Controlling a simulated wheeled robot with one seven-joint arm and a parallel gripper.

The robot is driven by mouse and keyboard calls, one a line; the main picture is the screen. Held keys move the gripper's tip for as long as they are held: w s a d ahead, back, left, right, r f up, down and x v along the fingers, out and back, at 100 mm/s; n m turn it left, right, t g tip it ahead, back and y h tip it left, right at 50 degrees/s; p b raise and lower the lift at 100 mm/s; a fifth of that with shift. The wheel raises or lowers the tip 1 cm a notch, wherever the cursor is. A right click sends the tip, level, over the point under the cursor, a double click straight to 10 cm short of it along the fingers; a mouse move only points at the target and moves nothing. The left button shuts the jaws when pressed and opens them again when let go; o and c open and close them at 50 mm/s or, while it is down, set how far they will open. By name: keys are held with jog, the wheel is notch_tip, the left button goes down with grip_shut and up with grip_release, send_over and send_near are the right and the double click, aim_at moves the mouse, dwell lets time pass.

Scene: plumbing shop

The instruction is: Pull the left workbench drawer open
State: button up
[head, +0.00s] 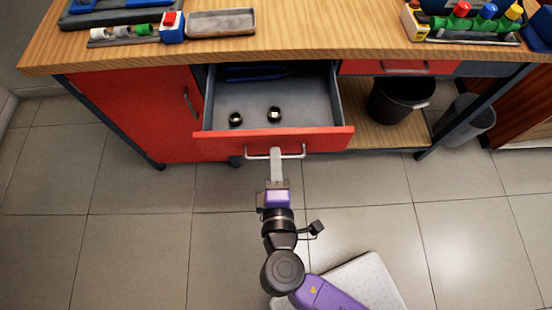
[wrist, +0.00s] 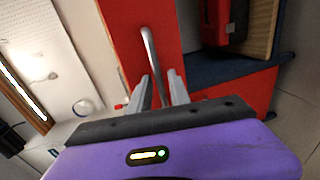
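The left workbench drawer (head: 250,143) has a red front and stands well out from the bench, its grey inside showing. My gripper (head: 277,154) reaches the middle of the handle from the front.
A red cabinet door (head: 150,105) is left of the drawer. A black bucket (head: 395,100) stands on the lower shelf to the right, with a grey bin (head: 470,122) beyond. The wooden benchtop (head: 330,35) carries trays and fittings. The tiled floor (head: 130,240) in front is clear.

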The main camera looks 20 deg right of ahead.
jog(key=shift+o, duration=0.2)
jog(key=v, duration=0.7)
jog(key=shift+s+b, duration=0.3)
jog(key=shift+s, duration=0.1)
jog(key=shift+a+r, duration=0.1)
